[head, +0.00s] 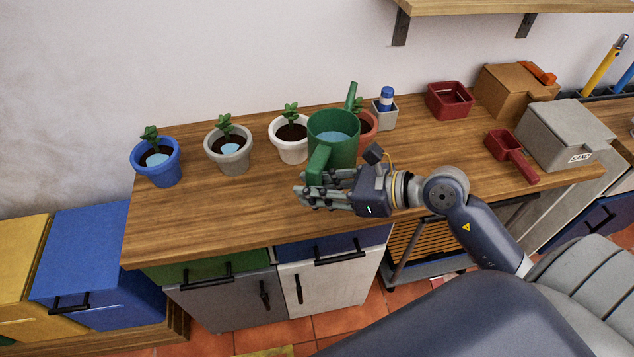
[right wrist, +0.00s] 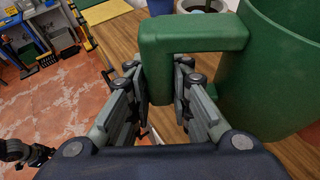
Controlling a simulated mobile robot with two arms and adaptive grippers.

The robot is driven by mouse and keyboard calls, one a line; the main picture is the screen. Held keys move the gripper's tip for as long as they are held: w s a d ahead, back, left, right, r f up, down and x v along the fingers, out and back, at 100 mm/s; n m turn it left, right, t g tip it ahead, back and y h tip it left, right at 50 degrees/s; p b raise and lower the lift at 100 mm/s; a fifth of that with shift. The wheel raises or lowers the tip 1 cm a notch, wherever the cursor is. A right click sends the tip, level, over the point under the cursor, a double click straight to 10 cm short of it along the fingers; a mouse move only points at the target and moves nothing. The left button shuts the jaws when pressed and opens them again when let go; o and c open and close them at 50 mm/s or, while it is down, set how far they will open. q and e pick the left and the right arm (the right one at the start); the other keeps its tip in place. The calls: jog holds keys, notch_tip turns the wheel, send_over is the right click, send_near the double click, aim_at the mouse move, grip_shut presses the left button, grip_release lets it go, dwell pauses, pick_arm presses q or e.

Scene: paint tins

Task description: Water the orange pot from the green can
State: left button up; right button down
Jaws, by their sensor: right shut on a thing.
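The green can (head: 333,140) holds pale blue water and is upright over the wooden table, its spout pointing up and to the back right. My right gripper (head: 318,190) is shut on the can's handle, which also shows between the fingers in the right wrist view (right wrist: 192,38). I cannot tell whether the can's base touches the table. The orange pot (head: 369,127) stands right behind the can, which hides much of it; a bit of its green plant shows.
A white pot (head: 291,139), a grey pot (head: 228,150) and a blue pot (head: 156,163) with plants stand to the left. A small bottle in a grey holder (head: 384,112) stands just right of the orange pot. Red containers (head: 449,99) and boxes lie further right. The front left table top is clear.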

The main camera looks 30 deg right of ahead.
aim_at(312, 169)
jog(key=shift+w+d+t+p, duration=0.15)
jog(key=shift+t+p, duration=0.15)
jog(key=shift+p, duration=0.05)
jog(key=shift+a+m, duration=0.25)
jog(key=shift+m, duration=0.05)
pick_arm(q)
jog(key=shift+s+a+r, duration=0.15)
jog(key=shift+s+r, duration=0.4)
jog(key=shift+r, duration=0.15)
pick_arm(e)
jog(key=shift+f, duration=0.1)
jog(key=shift+f, duration=0.1)
